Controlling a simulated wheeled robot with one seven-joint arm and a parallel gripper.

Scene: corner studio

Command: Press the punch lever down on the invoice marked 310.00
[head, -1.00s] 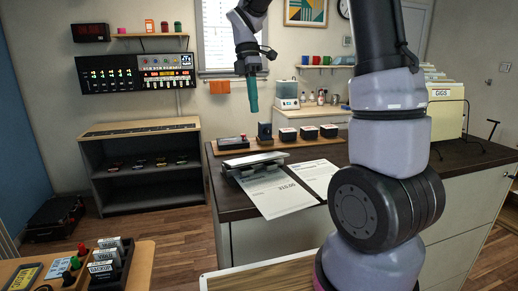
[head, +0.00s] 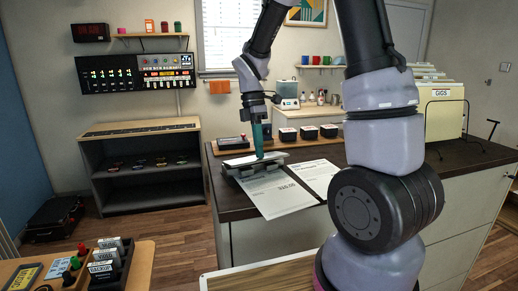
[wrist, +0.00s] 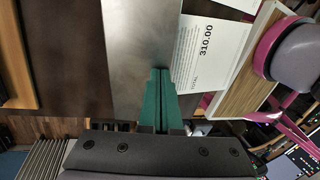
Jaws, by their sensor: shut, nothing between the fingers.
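The hole punch (head: 240,171) stands on the dark counter, with its flat grey metal lever (head: 238,161) on top. The lever also fills the middle of the wrist view (wrist: 138,45). A white invoice (head: 280,194) extends from the punch toward the front; in the wrist view the invoice (wrist: 212,55) reads 310.00. Its far edge is hidden at the punch. My gripper (head: 259,155) is shut and empty, its teal fingers pointing down at the lever. In the wrist view the fingertips (wrist: 160,72) overlap the lever near its invoice-side edge. I cannot tell whether they touch it.
A second sheet (head: 316,176) lies right of the invoice. Behind the punch, a wooden board (head: 220,151) carries several dark stamp-like blocks (head: 308,132). A file rack (head: 444,108) stands at the right. Bare counter (head: 226,200) shows left of the invoice.

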